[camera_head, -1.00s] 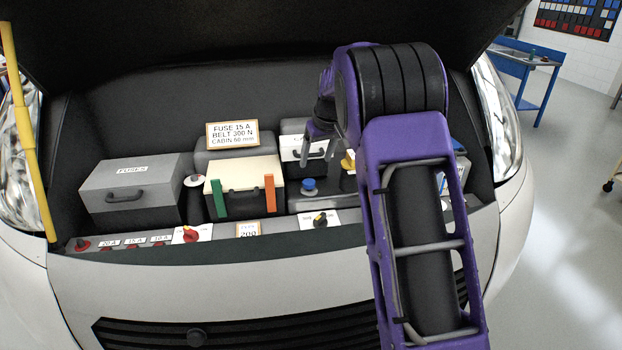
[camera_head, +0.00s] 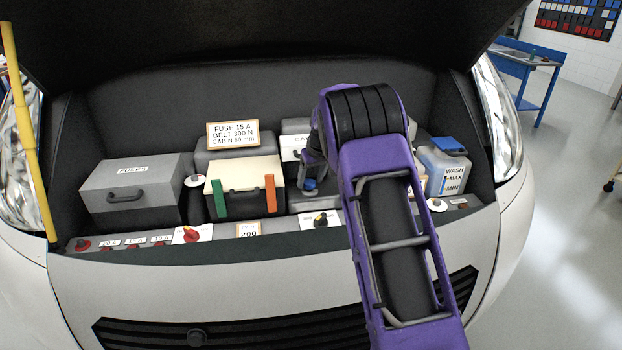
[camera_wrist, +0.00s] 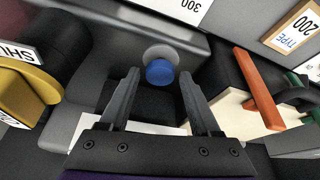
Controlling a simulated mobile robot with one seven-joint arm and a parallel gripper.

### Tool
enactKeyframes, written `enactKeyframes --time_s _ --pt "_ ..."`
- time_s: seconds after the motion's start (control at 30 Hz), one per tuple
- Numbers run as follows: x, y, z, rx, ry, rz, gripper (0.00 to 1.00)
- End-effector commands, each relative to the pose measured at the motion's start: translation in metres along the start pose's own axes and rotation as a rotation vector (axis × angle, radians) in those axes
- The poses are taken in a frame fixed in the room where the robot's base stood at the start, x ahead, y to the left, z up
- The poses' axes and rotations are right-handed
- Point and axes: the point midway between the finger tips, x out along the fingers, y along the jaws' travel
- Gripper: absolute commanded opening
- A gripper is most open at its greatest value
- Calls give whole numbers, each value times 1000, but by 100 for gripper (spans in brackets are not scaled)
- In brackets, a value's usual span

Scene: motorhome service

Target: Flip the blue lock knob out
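The blue lock knob (camera_wrist: 160,72) shows in the wrist view as a round blue cap on a light round base, on a dark grey housing. It also shows in the head view (camera_head: 309,184), partly covered by my gripper. My gripper (camera_wrist: 159,76) is open, its two dark fingers pointing at the knob, with the cap between the fingertips in the picture. There is a gap on each side, and I see no contact. How far the tips are from the knob in depth is hard to tell.
A yellow knob (camera_wrist: 38,95) lies left in the wrist view. A cream box (camera_head: 246,176) with green and orange clips stands beside the blue knob. A washer bottle (camera_head: 445,172) is to the right.

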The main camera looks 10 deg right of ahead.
Motion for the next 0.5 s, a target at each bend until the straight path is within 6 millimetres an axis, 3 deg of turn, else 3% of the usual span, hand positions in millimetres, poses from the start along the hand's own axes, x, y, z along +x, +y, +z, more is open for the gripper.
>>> enactKeyframes --time_s 0.03,0.33,0.5 --pt "0 0 0 0 0 0 53" --pt "0 0 0 0 0 0 0" --pt "0 0 0 0 0 0 0"
